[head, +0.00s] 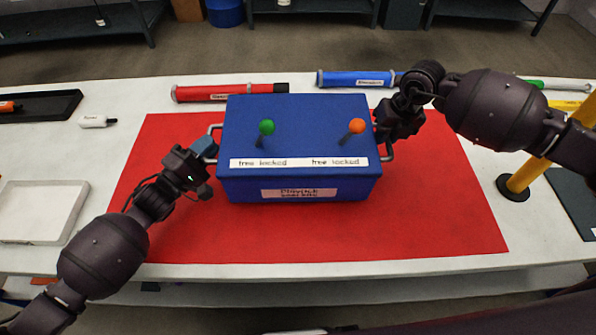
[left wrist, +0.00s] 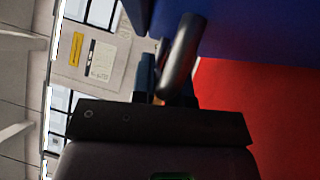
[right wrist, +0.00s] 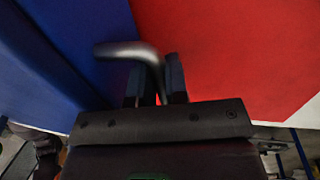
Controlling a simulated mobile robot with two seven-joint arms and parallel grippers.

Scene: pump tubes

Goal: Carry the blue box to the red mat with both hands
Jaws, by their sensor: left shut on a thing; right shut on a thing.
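The blue box (head: 300,185) is over the red mat (head: 430,220), near its far middle. I cannot tell whether its base touches the mat. Two levers with a green knob (head: 267,127) and an orange knob (head: 357,126) stand on its top, above labels. My left gripper (head: 208,150) is shut on the box's left handle, a grey bar that shows in the left wrist view (left wrist: 182,55). My right gripper (head: 386,130) is shut on the right handle, which shows in the right wrist view (right wrist: 125,50). The box looks level.
A red tube (head: 225,92) and a blue tube (head: 350,79) lie behind the mat. A white tray (head: 40,212) and a dark tray (head: 40,107) are at the left. A yellow post (head: 530,170) with a black base stands at the right. The front of the mat is bare.

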